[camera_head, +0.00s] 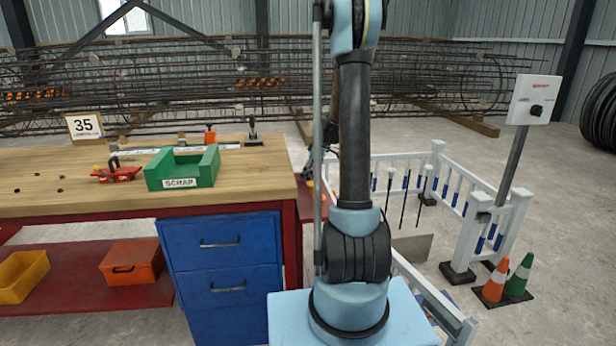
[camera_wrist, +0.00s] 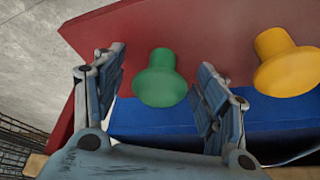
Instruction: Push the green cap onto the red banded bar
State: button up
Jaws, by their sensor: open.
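The green cap (camera_wrist: 160,80) shows in the wrist view, with a wide round flange and a narrower stem. It stands on a red surface (camera_wrist: 200,28). My gripper (camera_wrist: 160,70) is open, with one finger on each side of the green cap and visible gaps between. In the head view my gripper is mostly hidden behind my arm, near the red shelf at the table's right end. Several thin dark upright bars (camera_head: 404,198) stand inside the white fence; I cannot make out a red band on any of them.
A yellow cap (camera_wrist: 288,62) stands close to the right finger. A blue surface (camera_wrist: 150,118) lies below the caps in the wrist view. White fencing (camera_head: 494,228) surrounds the bars. A green scrap box (camera_head: 208,168) sits on the workbench (camera_head: 80,195). Cones (camera_head: 497,282) stand at right.

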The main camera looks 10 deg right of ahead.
jog(key=shift+f, duration=0.15)
jog(key=c, duration=0.9)
jog(key=shift+c, duration=0.2)
